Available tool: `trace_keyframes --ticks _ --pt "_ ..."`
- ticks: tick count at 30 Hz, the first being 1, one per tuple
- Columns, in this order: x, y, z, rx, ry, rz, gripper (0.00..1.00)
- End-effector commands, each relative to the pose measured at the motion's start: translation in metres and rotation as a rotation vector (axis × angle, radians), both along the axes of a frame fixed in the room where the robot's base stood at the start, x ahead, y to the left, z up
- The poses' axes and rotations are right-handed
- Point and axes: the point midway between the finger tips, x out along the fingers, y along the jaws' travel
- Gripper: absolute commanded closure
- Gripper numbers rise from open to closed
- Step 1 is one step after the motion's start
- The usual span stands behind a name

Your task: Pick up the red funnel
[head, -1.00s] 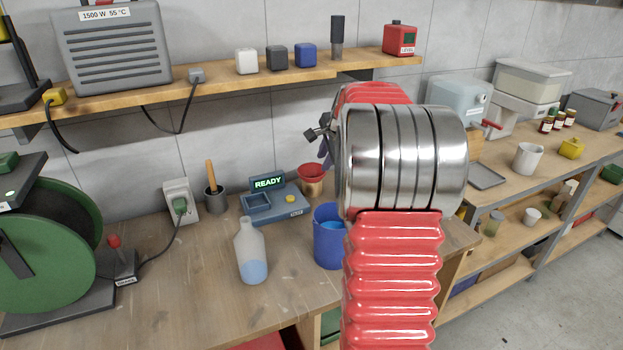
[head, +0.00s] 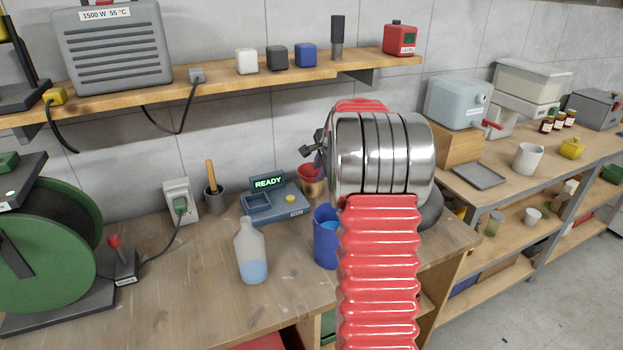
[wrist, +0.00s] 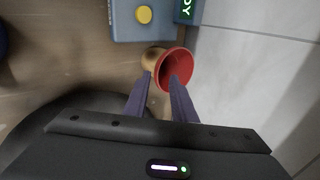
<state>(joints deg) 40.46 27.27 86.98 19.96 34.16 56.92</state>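The red funnel (head: 307,172) sits in a copper-coloured holder (head: 313,189) on the workbench, near the wall and just right of the blue device. In the wrist view the funnel's red mouth (wrist: 183,66) is partly covered by a fingertip, and the holder (wrist: 152,57) shows to its left. My gripper (wrist: 160,74) has its two purple fingers apart, with the tips at the near side of the funnel. I cannot tell whether they touch it. In the head view only a bit of my gripper (head: 319,160) shows; my arm hides the rest.
The blue device (head: 272,203) with the READY display stands beside the funnel. A blue cup (head: 325,238) and a bottle (head: 251,252) stand nearer on the bench (head: 190,290). A wall shelf (head: 230,83) runs above. A dark rounded object (head: 430,212) sits behind my arm.

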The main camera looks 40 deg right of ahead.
Motion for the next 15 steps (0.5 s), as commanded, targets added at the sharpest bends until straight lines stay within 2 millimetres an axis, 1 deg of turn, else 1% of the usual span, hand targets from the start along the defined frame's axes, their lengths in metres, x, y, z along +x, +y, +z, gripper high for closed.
trace_keyframes --ticks 9,12,15 --pt "0.017 -0.008 -0.033 0.002 0.001 0.000 0.76" --pt "0.022 -0.009 -0.040 0.002 0.001 0.000 0.76" --pt "0.024 -0.010 -0.042 0.002 0.000 0.000 0.76"
